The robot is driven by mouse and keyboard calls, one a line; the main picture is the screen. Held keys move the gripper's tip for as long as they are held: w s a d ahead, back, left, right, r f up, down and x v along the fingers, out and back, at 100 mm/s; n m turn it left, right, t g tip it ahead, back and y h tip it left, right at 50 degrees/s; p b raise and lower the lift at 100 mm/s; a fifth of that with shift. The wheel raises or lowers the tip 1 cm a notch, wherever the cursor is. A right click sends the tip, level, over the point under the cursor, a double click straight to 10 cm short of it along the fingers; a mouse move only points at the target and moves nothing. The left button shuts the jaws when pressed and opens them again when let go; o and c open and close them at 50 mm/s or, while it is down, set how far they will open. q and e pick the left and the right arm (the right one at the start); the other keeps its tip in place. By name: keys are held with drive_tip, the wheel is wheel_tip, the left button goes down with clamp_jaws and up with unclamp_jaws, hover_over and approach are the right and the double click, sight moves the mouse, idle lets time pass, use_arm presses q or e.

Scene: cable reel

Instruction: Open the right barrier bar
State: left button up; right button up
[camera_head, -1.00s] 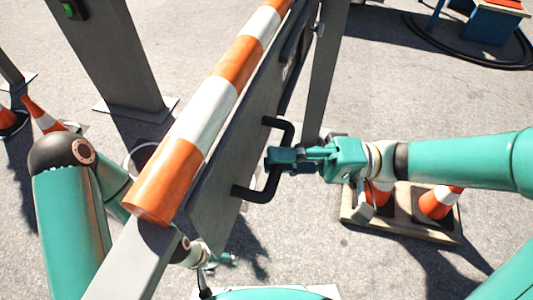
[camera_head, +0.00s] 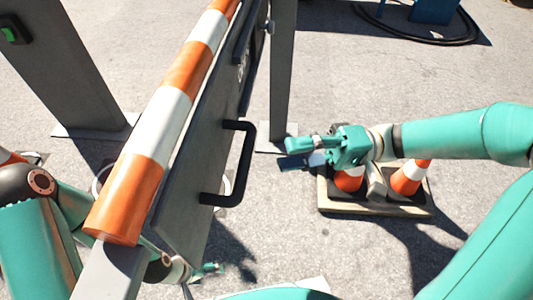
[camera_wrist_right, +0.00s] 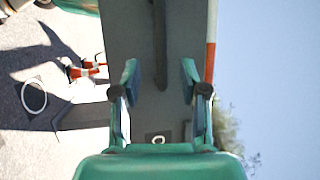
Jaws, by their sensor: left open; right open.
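The barrier bar (camera_head: 158,128) is an orange and white striped tube on a grey panel (camera_head: 190,190). It runs from the lower left to the top centre. A black U-shaped handle (camera_head: 243,165) stands on the panel's right face. My right gripper (camera_head: 298,147) is open and empty, to the right of the handle and apart from it. In the right wrist view its open fingers (camera_wrist_right: 160,85) face the panel (camera_wrist_right: 132,45), with the dark handle (camera_wrist_right: 160,40) ahead between them. My left gripper (camera_head: 212,268) is open, low behind the panel, small and partly hidden.
A grey post (camera_head: 60,65) with a green button (camera_head: 10,34) stands at the upper left. Another grey post (camera_head: 282,75) stands beyond the handle. Orange and white cones (camera_head: 408,178) sit on a pallet (camera_head: 375,208) below my right arm. A dark hose (camera_head: 425,40) lies at the upper right.

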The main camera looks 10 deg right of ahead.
drive_tip(key=shift+v, duration=1.95)
